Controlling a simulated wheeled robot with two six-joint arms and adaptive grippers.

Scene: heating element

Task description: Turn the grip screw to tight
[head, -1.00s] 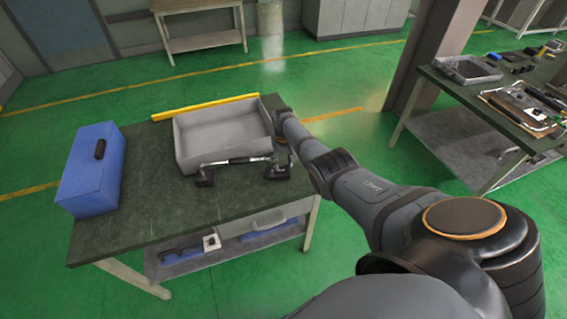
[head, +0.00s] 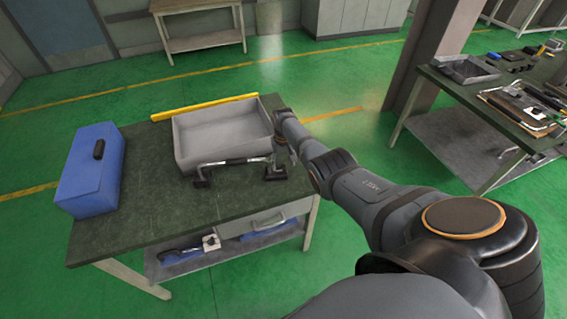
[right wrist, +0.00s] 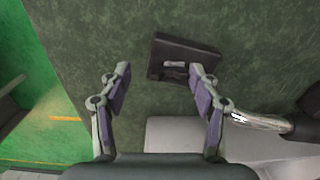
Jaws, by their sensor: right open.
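A bar-shaped device (head: 235,161) with a silver handle and black end blocks lies on the green workbench in front of the grey tray. In the right wrist view a black block (right wrist: 196,50) carries a small pale metal piece (right wrist: 174,65), which may be the grip screw. My right gripper (right wrist: 160,78) is open, its two fingers spread and nothing between them. The block lies just ahead of its fingertips, toward the right finger, and I cannot tell whether they touch. In the head view my right gripper (head: 291,148) is small, beside the tray's right edge. My left gripper is not in view.
The grey tray (head: 220,131) stands on the workbench (head: 150,205) with a yellow bar (head: 205,106) behind it. A blue box (head: 90,175) stands at the left. The bench's front middle is clear. A second bench (head: 460,100) with tools stands at the right.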

